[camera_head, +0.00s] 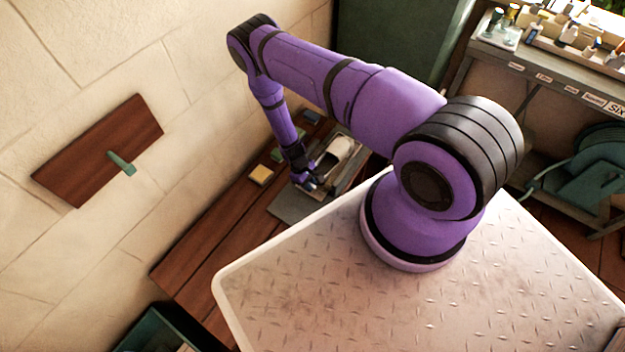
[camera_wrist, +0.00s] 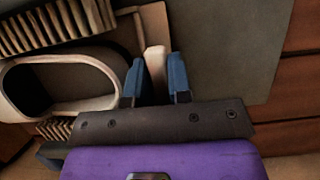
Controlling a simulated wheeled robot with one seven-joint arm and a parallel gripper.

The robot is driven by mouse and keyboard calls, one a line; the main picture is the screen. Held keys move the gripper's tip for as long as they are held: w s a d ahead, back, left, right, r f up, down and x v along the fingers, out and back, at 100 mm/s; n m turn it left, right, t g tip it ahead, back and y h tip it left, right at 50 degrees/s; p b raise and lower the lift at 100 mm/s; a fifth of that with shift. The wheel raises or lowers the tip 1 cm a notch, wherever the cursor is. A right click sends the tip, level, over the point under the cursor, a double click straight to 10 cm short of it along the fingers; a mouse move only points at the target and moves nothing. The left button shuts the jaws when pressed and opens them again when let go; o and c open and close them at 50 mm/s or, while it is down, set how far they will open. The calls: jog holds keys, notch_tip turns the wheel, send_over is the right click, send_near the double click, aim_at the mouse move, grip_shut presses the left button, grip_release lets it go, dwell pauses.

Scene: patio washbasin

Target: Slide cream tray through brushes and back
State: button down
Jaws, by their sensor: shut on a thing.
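The cream tray (camera_head: 337,150) shows in the head view as a small oval-rimmed tub on a grey fixture on the wooden bench. In the wrist view the cream tray (camera_wrist: 112,62) is at the left, its dark hollow facing the camera. Brush bristles (camera_wrist: 50,28) run along its upper side, and more bristles (camera_wrist: 52,130) show below it. My gripper (camera_wrist: 156,70) has its blue fingers on both sides of a narrow cream handle. How the handle joins the tray is hard to see. In the head view my gripper (camera_head: 308,182) is at the tray's near end.
A bare grey plate (camera_head: 289,207) lies on the wooden bench (camera_head: 215,245) beside my gripper. A yellow sponge-like block (camera_head: 261,174) lies nearby. A wooden board with a green handle (camera_head: 100,150) is on the wall. A cluttered shelf (camera_head: 545,75) stands far right.

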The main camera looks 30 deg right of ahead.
jog(key=s+a, duration=0.1)
jog(key=a, duration=0.3)
jog(key=s+a, duration=0.2)
jog(key=a, duration=0.2)
jog(key=s+a, duration=0.2)
jog(key=a, duration=0.2)
jog(key=shift+s+a, duration=0.2)
jog(key=shift+a, duration=0.3)
jog(key=c, duration=1.1)
grip_release()
jog(key=shift+o, duration=0.3)
jog(key=shift+r, duration=0.1)
jog(key=shift+w+r, duration=0.2)
jog(key=shift+r, duration=0.1)
jog(key=v, duration=1)
jog(key=shift+s+a+f, duration=0.1)
